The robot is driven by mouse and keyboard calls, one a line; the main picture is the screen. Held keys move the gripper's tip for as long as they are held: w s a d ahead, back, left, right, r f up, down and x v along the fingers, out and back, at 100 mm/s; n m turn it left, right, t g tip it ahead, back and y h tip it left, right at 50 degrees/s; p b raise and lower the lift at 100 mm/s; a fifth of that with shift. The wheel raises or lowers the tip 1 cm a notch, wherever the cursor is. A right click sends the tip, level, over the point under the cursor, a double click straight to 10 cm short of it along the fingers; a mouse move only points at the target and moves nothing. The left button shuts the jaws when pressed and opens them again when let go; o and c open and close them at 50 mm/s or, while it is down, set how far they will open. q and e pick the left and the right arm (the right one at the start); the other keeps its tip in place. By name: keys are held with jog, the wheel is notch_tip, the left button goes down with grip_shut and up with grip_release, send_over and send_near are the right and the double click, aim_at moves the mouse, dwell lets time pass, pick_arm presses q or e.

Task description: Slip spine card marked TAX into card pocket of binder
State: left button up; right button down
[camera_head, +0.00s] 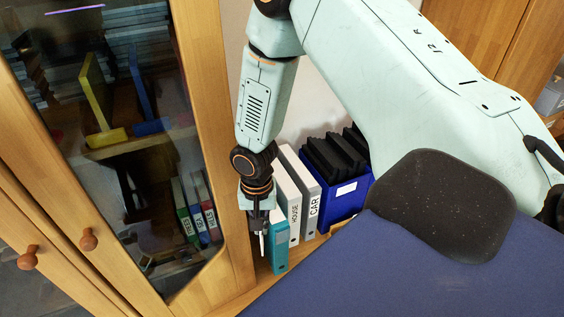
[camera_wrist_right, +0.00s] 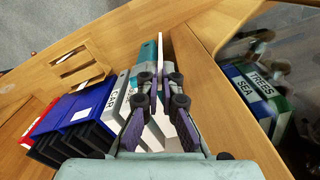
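My right gripper (camera_head: 258,229) hangs in front of the teal binder (camera_head: 279,240), which stands upright at the near end of a row. It appears shut on a thin white card (camera_head: 262,245), seen nearly edge-on; its marking cannot be read. In the right wrist view, the fingers of my right gripper (camera_wrist_right: 160,82) sit either side of the white card (camera_wrist_right: 160,45), which points away beside the teal binder (camera_wrist_right: 148,54). I cannot tell whether card and binder touch. The binder's pocket is not clearly visible. My left gripper is out of view.
Behind the teal binder stand the HOUSE binder (camera_head: 288,190), the CAR binder (camera_head: 311,207) and a blue box (camera_head: 345,198) of dark folders. A wooden cabinet door frame (camera_head: 215,150) is close on the left. A wooden tray (camera_wrist_right: 82,68) lies beyond the row.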

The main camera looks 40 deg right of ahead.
jog(key=w+d+m+p, duration=0.3)
jog(key=w+d+m, duration=0.2)
jog(key=d+m, duration=0.6)
jog(key=shift+d+r+m, duration=0.2)
jog(key=shift+m, duration=1)
jog(key=shift+d+f, duration=0.1)
jog(key=shift+d, duration=0.05)
notch_tip(320, 180, down, 5)
jog(key=shift+r+b, duration=0.1)
jog(key=shift+b, duration=1.1)
jog(key=shift+r+p, duration=0.1)
jog(key=shift+p, duration=0.25)
